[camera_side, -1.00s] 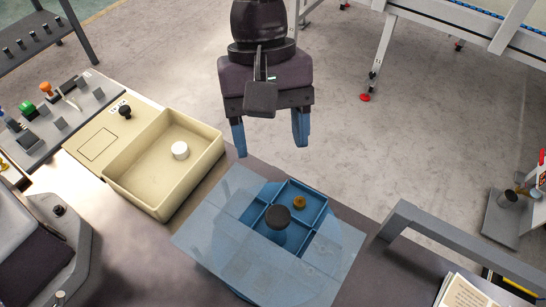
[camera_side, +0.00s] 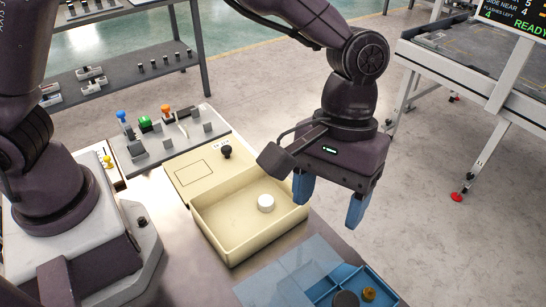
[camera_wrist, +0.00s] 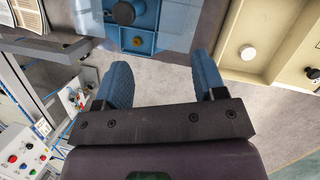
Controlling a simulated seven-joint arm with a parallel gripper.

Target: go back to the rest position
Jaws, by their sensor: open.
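My gripper (camera_side: 329,202) is open and empty, with two blue fingers apart. In the side view it hangs in the air beside the right end of the cream tray (camera_side: 222,243) and beyond the blue box (camera_side: 318,289). It also shows in the wrist view (camera_wrist: 162,84), with nothing between the fingers. The blue box has compartments and a clear bluish lid or plate over part of it. A dark round knob (camera_side: 346,299) and a small brass-coloured piece (camera_side: 369,294) are at the box. A white round piece (camera_side: 266,202) lies in the cream tray.
A control panel (camera_side: 160,140) with blue, green and orange knobs stands behind the tray. A black knob (camera_side: 226,151) sits on the tray's flat end. A grey shelf (camera_side: 130,67) is at the back, and a conveyor frame (camera_side: 480,90) at the right. Open floor lies behind my gripper.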

